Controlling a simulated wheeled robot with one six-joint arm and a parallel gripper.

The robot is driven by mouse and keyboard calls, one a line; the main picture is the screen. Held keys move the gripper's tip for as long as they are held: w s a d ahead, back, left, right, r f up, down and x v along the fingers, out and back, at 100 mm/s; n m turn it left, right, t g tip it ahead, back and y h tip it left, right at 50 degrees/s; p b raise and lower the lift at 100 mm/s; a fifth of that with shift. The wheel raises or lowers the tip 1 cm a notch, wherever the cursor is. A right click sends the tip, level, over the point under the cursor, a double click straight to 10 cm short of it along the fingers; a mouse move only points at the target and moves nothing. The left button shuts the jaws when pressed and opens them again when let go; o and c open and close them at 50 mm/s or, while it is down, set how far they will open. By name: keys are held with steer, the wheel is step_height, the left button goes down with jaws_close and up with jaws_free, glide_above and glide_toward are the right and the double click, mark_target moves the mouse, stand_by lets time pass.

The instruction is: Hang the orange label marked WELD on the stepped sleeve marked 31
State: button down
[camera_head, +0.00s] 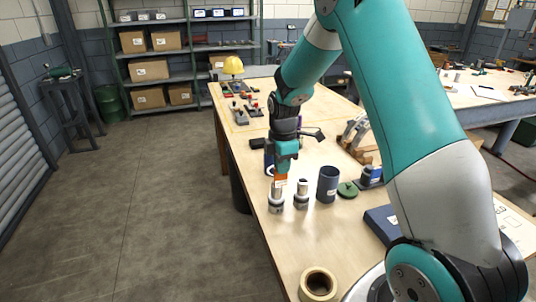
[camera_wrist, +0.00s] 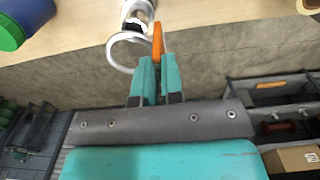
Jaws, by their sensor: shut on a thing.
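My gripper (camera_head: 282,170) is shut on the orange label (camera_head: 281,179) above the near-left part of the workbench. In the wrist view, the fingertips (camera_wrist: 158,62) pinch the label (camera_wrist: 158,42), seen edge-on, so its marking does not show. A pale ring (camera_wrist: 112,50) shows beside the label, close to a grey-and-white sleeve (camera_wrist: 138,12); I cannot tell whether the ring goes around it. In the head view, one stepped sleeve (camera_head: 276,201) stands upright just below the label, and another (camera_head: 301,197) stands to its right. Their numbers are too small to read.
A tape roll (camera_head: 318,284) lies at the near edge of the bench (camera_head: 285,250). Small parts lie farther back. The bench front between sleeves and roll is clear.

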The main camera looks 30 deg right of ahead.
mark_target(281, 184)
steer(key=shift+w+f+b, duration=0.15)
steer(key=shift+f+b, duration=1.5)
steer(key=shift+f, duration=0.35)
steer(key=shift+d, duration=0.2)
steer(key=shift+f, duration=0.25)
steer(key=shift+f+b, duration=0.75)
steer(key=shift+f, duration=0.45)
steer(key=shift+f, duration=0.2)
steer(key=shift+f+b, duration=0.75)
steer(key=shift+f, duration=0.25)
